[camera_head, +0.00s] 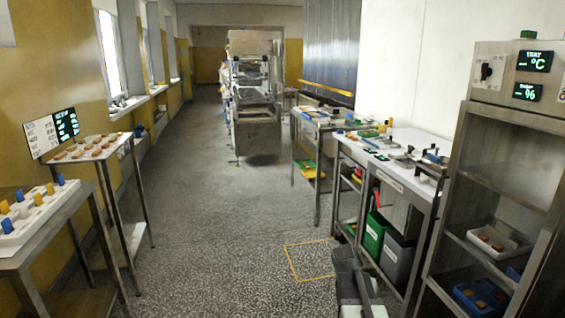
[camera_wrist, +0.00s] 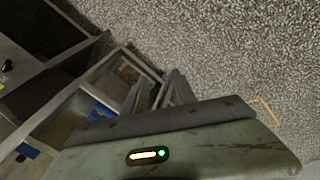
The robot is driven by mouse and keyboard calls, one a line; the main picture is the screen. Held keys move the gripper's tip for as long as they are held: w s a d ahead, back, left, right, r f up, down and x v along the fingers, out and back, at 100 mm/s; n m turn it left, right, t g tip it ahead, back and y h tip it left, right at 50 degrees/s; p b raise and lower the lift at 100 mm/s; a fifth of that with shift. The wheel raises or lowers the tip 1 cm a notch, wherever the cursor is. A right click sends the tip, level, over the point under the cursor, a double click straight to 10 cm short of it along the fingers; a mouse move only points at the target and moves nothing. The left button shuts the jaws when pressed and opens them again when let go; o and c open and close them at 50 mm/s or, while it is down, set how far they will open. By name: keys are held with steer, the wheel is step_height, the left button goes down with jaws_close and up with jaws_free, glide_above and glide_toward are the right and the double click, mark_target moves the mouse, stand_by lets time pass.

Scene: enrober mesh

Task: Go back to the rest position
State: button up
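A dark grey part of my arm (camera_head: 355,285) shows at the bottom of the head view, right of centre, low over the floor beside the right-hand benches. I cannot make out fingertips there, nor whether my gripper is open or shut. No held thing shows.
A yellow floor outline (camera_head: 312,262) lies left of my arm. A steel rack (camera_head: 470,190) and benches with a green bin (camera_head: 375,238) and a grey bin (camera_head: 397,262) stand close on the right. Tables (camera_head: 50,225) line the left. The middle aisle is clear up to a machine (camera_head: 253,100).

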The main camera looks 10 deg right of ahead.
steer(key=s+a+f+n+y, duration=0.1)
steer(key=s+a+n+y, duration=0.15)
steer(key=a, duration=0.85)
steer(key=s+a+f+n+y, duration=0.1)
steer(key=s+a+n+y, duration=0.2)
steer(key=a, duration=0.8)
step_height(320, 180, up, 23)
steer(key=h+p, duration=0.1)
steer(key=p, duration=2.2)
steer(key=shift+w+d+r+n, duration=0.15)
steer(key=shift+w+d+n, duration=0.1)
steer(key=shift+n, duration=0.1)
steer(key=shift+d, duration=0.1)
